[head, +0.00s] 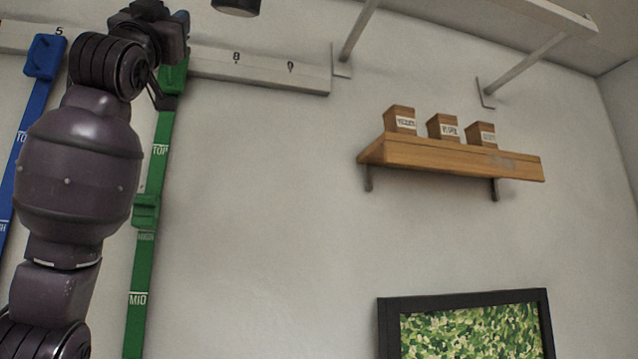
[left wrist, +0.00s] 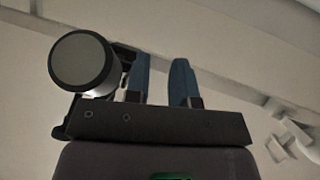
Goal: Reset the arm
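My left arm (head: 80,170) reaches up along the left side of the head view. My left gripper (head: 181,20) is at its top, small and partly hidden by the wrist, close to the upper end of a green strap (head: 150,225). In the left wrist view my left gripper (left wrist: 161,62) shows two blue fingers standing apart, with nothing seen between them. My right gripper is in neither view.
A numbered white rail (head: 260,70) carries the green strap and a blue strap (head: 35,100). A wooden shelf (head: 450,157) holds three small boxes. A framed green picture (head: 465,297) is below it. The wall between is bare. A dark cylinder (head: 236,5) shows at the top.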

